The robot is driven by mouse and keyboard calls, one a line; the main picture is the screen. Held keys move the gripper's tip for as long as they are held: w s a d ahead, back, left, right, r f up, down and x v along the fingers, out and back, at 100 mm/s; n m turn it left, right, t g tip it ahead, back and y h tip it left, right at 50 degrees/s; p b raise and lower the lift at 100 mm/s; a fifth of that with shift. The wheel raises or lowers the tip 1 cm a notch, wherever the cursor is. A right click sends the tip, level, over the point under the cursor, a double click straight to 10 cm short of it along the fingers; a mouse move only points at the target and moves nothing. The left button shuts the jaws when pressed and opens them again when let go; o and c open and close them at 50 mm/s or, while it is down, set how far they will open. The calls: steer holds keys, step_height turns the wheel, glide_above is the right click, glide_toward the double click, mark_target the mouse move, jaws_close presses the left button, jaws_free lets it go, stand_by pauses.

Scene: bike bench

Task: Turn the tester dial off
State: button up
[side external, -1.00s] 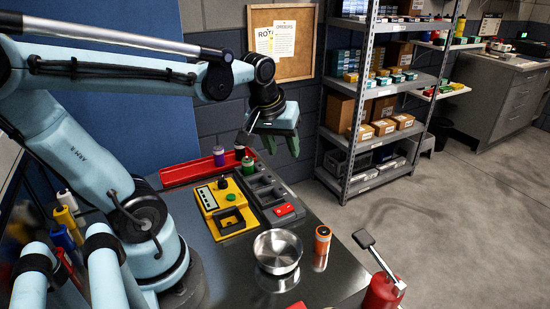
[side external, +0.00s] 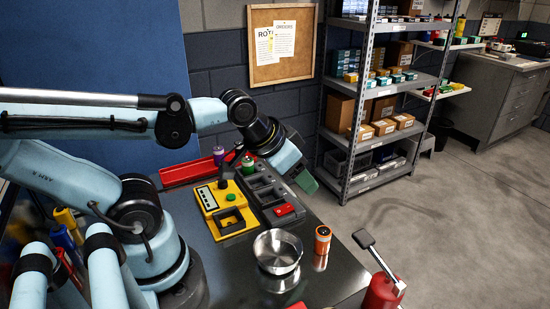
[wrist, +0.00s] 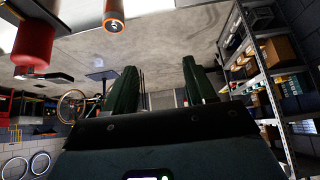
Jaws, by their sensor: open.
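The yellow tester (side external: 232,221) lies on the bench with a white panel, a black dial (side external: 223,182) and a green button (side external: 231,197). The dial is small and dark here, and I cannot tell its setting. My gripper (side external: 307,183) is to the right of the tester and above the bench, tilted to point down and right, away from the dial. In the wrist view my gripper (wrist: 160,78) has its two green fingers apart with nothing between them. The tester does not show in the wrist view.
A grey tray (side external: 266,197) with a red part adjoins the tester. A metal bowl (side external: 277,250), an orange cylinder (side external: 322,240) and a red can (side external: 381,293) stand in front. A red bin (side external: 186,172) and small bottles are behind. A shelf (side external: 345,120) stands at right.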

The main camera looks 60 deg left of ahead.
steer(key=s+a+g+y, duration=0.15)
steer(key=a+g, duration=0.25)
steer(key=a, duration=0.7)
steer(key=r+m+g+h, duration=0.1)
steer(key=g+h, duration=0.1)
steer(key=g, duration=0.1)
glide_above(222, 183)
steer(key=a, duration=0.1)
steer(key=shift+w+a+f, duration=0.1)
steer(key=shift+w+f, duration=0.05)
steer(key=shift+f, duration=2.85)
steer(key=shift+w+a+f, duration=0.1)
steer(key=shift+f, duration=2.9)
steer(key=shift+m, duration=0.3)
jaws_close()
